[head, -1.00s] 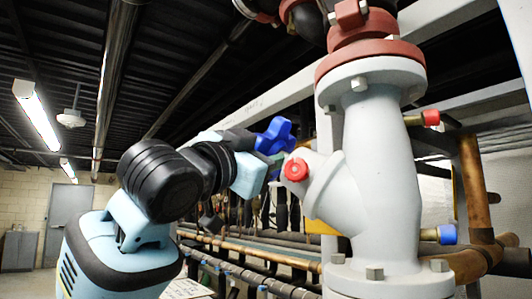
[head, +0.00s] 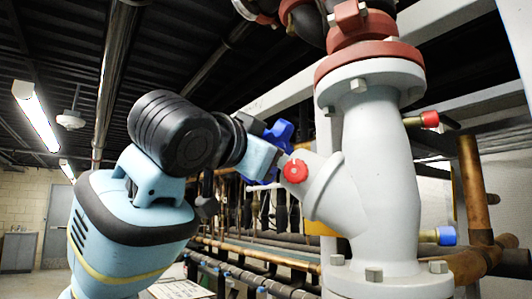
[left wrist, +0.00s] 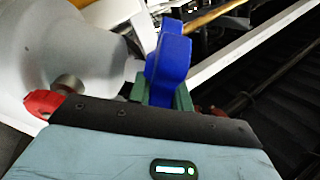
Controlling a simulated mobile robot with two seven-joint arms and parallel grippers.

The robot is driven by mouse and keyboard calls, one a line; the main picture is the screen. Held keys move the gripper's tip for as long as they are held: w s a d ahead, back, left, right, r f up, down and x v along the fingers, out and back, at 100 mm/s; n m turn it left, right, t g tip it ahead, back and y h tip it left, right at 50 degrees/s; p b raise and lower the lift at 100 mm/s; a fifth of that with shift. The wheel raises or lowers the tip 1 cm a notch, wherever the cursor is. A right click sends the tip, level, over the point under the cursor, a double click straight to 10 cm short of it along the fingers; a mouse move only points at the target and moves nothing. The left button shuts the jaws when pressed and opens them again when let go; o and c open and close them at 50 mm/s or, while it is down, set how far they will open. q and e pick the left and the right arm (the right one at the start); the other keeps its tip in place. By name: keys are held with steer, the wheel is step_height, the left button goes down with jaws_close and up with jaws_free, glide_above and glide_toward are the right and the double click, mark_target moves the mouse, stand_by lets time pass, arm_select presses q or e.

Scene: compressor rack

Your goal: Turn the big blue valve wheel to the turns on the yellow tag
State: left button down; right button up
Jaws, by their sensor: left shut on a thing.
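The big blue valve wheel (head: 281,132) is on the left side of the white valve body (head: 375,165), partly hidden behind my left gripper in the head view. In the left wrist view, a blue lobe of the wheel (left wrist: 168,60) stands between the green fingers of my left gripper (left wrist: 166,97). The gripper is shut on the wheel. My left arm comes in from the left at the wheel's height. My right gripper is in neither view. No readable yellow tag shows; a small yellow patch (head: 312,240) is partly hidden behind the valve body.
A red round knob (head: 295,171) is close to the right of my left gripper. A red-capped fitting (head: 429,119) and a blue-capped fitting (head: 445,236) stick out on the valve's right. Pipes (head: 265,245) run behind and below.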

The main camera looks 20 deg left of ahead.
arm_select(q)
steer(key=c, duration=1.3)
jaws_free()
steer(key=v, duration=0.8)
steer(key=shift+w, duration=0.1)
